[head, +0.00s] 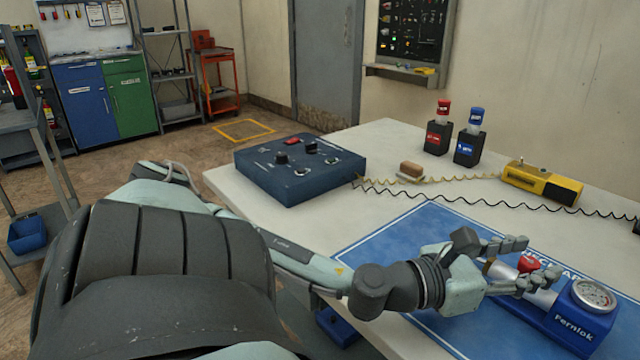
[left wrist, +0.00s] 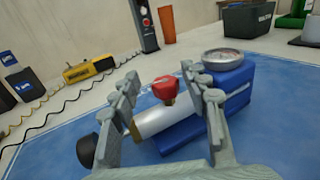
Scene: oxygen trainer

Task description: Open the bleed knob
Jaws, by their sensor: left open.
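The bleed knob is a small red knob (head: 528,264) on a silver cylinder (head: 541,298) of the blue Fernlok trainer (head: 582,322). In the left wrist view the red knob (left wrist: 166,88) stands upright on a brass stem. My left gripper (head: 514,265) is open, with its fingers on either side of the knob and cylinder. In the left wrist view the left gripper (left wrist: 160,100) shows a clear gap between each finger and the knob. A round dial gauge (head: 594,294) sits on the blue block. My right gripper is not in view.
The trainer lies on a blue mat (head: 400,236) on a pale table (head: 390,135). A dark control box (head: 300,166), a yellow device (head: 541,183), coiled cables and two black holders (head: 438,137) stand farther back. The mat left of the trainer is clear.

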